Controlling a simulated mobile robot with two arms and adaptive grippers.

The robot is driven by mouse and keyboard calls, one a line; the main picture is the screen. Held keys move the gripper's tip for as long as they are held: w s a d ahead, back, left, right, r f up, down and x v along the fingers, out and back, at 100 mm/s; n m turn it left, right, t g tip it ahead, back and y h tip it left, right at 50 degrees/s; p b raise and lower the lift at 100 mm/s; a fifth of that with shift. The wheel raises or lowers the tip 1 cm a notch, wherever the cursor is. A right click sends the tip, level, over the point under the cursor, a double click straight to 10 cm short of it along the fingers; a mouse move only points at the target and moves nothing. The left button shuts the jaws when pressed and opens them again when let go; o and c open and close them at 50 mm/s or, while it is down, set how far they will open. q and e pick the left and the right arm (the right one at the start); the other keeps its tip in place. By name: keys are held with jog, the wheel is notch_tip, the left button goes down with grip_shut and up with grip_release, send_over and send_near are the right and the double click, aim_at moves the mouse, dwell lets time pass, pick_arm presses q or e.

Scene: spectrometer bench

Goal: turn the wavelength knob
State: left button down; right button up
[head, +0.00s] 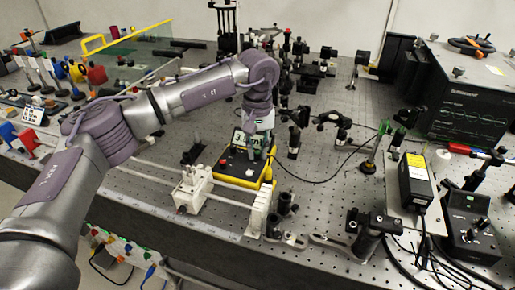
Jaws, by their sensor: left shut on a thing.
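My left arm reaches in from the left over the optical bench. Its gripper (259,150) points down at a small black and yellow instrument box (237,165) near the bench's front edge. The box has a red button on top and a pale label or display at its back. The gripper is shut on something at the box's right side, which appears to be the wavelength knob. The fingers and wrist hide the knob, so its angle cannot be seen. My right gripper is not in view.
White fixtures (193,190) stand just in front of the box. Black optic mounts (294,140) stand close to its right. A black power unit (415,182) and a large black instrument (462,100) are at the right. A yellow-handled clear panel (128,37) is at the back left.

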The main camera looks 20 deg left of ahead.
aim_at(258, 152)
pick_arm(q)
jog(key=c, duration=1.1)
grip_release()
notch_tip(258, 152, up, 12)
jog(key=shift+r, duration=0.1)
